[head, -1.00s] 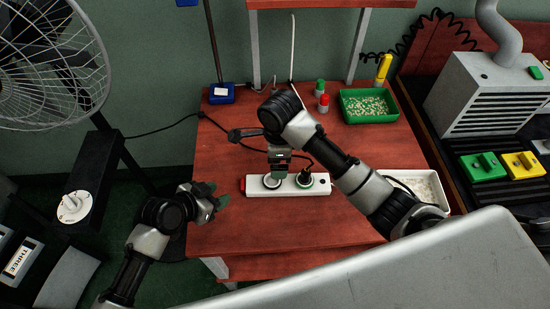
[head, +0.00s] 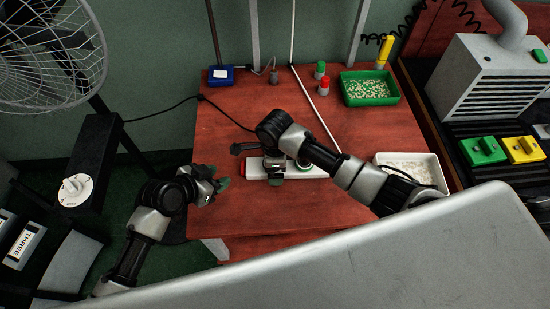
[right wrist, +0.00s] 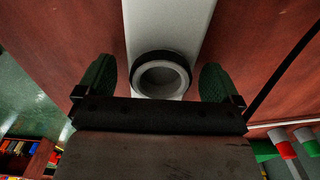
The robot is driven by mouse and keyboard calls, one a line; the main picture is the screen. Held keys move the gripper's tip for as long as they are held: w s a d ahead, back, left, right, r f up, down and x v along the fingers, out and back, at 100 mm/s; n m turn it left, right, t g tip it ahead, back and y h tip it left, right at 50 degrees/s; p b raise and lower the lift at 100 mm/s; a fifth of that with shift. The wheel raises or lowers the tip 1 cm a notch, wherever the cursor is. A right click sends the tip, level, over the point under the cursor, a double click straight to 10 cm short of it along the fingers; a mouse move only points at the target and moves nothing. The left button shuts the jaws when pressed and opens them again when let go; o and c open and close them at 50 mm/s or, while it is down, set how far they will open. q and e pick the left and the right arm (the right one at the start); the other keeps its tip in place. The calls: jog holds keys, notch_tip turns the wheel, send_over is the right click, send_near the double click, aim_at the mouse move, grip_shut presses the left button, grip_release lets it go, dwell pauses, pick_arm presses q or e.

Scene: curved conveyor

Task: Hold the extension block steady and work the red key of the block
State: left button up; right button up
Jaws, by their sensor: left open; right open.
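The white extension block (head: 318,172) lies on the red table, partly hidden by my right arm. Its red key is hard to make out against the table at the block's left end. My right gripper (head: 274,168) is over the block. In the right wrist view my right gripper (right wrist: 158,82) is open, its green fingers on either side of the block (right wrist: 167,28). A round white piece with a dark ring (right wrist: 160,74) shows between them; contact cannot be told. My left gripper (head: 214,184) is open and empty, left of the block near the table's left edge.
At the back are a blue box (head: 221,75), green and red capped bottles (head: 323,84) and a green tray (head: 369,89). A white tray (head: 437,172) is right of the block. A fan (head: 50,60) stands left. The table's front left is clear.

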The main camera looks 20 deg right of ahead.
jog(key=c, duration=1.3)
jog(key=o, duration=0.5)
jog(key=c, duration=0.5)
pick_arm(q)
jog(key=shift+c, duration=0.3)
grip_shut()
dwell(0.8)
